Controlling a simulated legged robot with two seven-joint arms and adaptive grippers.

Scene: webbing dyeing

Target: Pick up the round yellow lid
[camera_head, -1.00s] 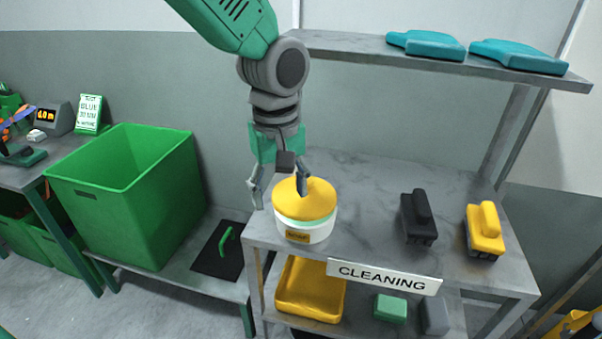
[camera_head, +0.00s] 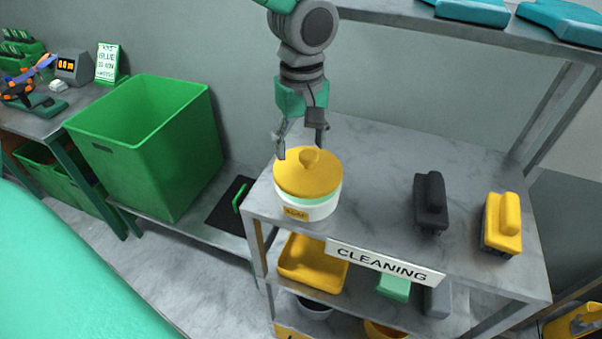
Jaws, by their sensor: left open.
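The round yellow lid (camera_head: 300,178) with a small knob on top sits on a white tub (camera_head: 318,210) with a yellow label. The tub stands at the left front of the grey cleaning shelf's top (camera_head: 380,205). Whether a fingertip touches the lid's far edge I cannot tell. My right gripper is out of view.
A black brush (camera_head: 431,203) and a yellow brush (camera_head: 502,224) stand to the right on the same top. An upper shelf (camera_head: 400,34) with teal items runs above the back. A large green bin (camera_head: 140,150) stands left. Lower down is a yellow tray (camera_head: 312,263).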

